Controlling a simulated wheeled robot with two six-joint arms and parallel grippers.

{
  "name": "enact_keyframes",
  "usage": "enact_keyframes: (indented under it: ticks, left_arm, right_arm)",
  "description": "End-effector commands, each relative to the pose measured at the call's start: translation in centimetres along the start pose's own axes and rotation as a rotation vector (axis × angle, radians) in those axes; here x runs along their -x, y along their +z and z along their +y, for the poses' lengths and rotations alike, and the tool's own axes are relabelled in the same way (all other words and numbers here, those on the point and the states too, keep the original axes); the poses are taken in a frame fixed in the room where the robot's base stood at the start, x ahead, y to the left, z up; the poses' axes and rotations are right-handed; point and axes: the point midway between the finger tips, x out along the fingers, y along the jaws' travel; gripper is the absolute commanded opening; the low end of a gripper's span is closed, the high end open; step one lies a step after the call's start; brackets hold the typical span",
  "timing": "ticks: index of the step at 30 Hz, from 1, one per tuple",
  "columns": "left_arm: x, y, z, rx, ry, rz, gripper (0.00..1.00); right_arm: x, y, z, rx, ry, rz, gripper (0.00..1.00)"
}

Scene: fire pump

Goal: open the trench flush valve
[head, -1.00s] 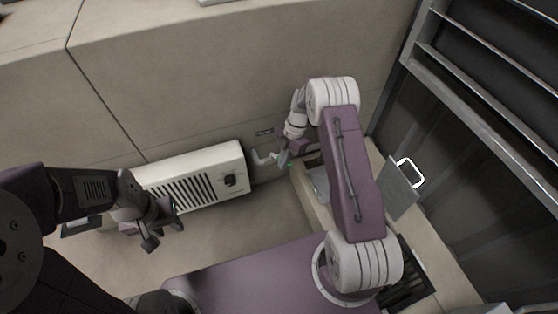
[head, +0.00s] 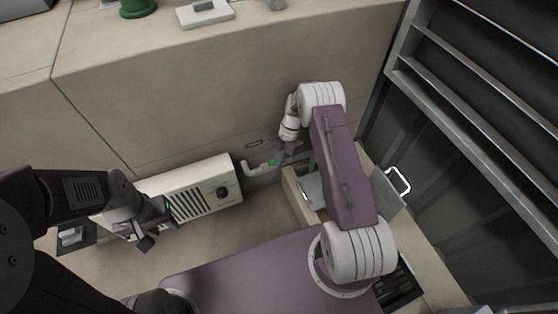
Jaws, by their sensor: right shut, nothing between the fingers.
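A white pipe (head: 254,169) with a bent end comes off the foot of the beige wall, right of the heater. A small green part (head: 271,162), which looks like the valve's handle, sits on the pipe's right part. Its exact position is too small to read. My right gripper (head: 281,158) is shut and empty, close to the right of the green part; I cannot tell if they touch. My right wrist hides what lies behind it. My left gripper (head: 158,226) is open and empty, in front of the heater and far from the pipe.
A white slatted heater (head: 196,192) with a dark knob stands left of the pipe. A metal rack (head: 470,100) stands far right.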

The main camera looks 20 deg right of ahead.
Motion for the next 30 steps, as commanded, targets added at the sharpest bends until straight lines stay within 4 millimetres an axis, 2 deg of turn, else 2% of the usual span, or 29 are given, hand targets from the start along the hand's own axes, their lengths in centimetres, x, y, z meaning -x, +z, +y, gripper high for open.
enact_keyframes:
  ticks: [30]
  left_arm:
    - [0.53,-0.06,0.01,0.0,0.0,0.0,0.36]
  right_arm:
    - [0.28,-0.01,0.59,0.001,0.013,-0.009,0.0]
